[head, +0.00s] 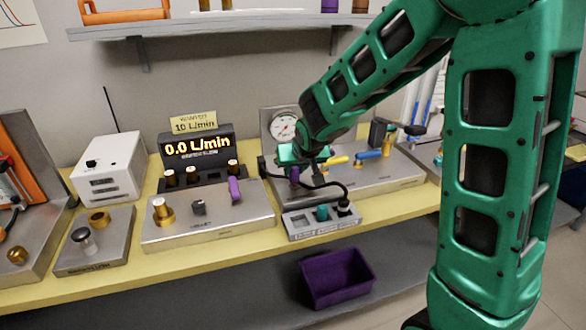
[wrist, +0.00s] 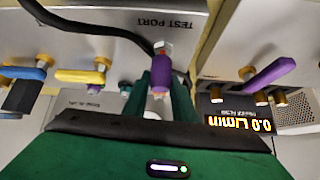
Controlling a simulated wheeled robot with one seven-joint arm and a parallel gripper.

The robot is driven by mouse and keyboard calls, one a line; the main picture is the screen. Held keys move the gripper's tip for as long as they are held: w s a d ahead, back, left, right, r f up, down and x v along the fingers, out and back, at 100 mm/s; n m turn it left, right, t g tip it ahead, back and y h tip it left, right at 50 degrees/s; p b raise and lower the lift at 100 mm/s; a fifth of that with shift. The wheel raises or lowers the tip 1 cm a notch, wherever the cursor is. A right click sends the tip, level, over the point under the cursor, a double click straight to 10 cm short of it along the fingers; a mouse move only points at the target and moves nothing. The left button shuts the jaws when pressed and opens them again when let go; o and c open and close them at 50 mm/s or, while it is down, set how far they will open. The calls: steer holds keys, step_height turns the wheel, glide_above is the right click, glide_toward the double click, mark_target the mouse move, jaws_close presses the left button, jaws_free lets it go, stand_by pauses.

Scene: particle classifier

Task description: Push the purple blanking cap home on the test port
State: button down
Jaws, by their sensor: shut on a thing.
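My gripper (head: 297,160) is at the left end of the right-hand metal panel. In the wrist view, its green fingers (wrist: 160,92) are shut on the purple blanking cap (wrist: 160,75), one on each side. The cap also shows as a small purple piece below the gripper in the head view (head: 294,175). The test port (wrist: 163,47), a silver fitting beside the "TEST PORT" lettering, lies in line with the cap's far end. They look very close or touching; I cannot tell how far the cap is on. The head view hides the port behind my gripper.
A black hose (head: 332,184) curves close beside my gripper to a small grey holder (head: 300,232) with a teal piece. Yellow (head: 337,160) and blue (head: 367,154) levers stand to the right. A purple lever (head: 234,188) and a display reading 0.0 L/min (head: 196,147) are left.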

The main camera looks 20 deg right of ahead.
steer(key=shift+f, duration=0.8)
steer(key=c, duration=1.4)
jaws_free()
steer(key=shift+r, duration=0.1)
steer(key=v, duration=1)
steer(key=shift+s+r, duration=0.2)
steer(key=s+d+m+g+h, duration=0.1)
steer(key=s+d+m+g, duration=0.25)
steer(key=s+d, duration=1.2)
steer(key=s+g, duration=0.1)
steer(key=s, duration=0.4)
steer(key=s+d+f+m+g+y, duration=0.1)
steer(key=s+g, duration=0.1)
steer(key=s, duration=0.4)
steer(key=s+g, duration=0.1)
steer(key=s, duration=0.5)
steer(key=shift+s+d+f+m+y, duration=0.15)
steer(key=shift+d+f+m+y, duration=0.1)
steer(key=shift+f+m+y, duration=0.1)
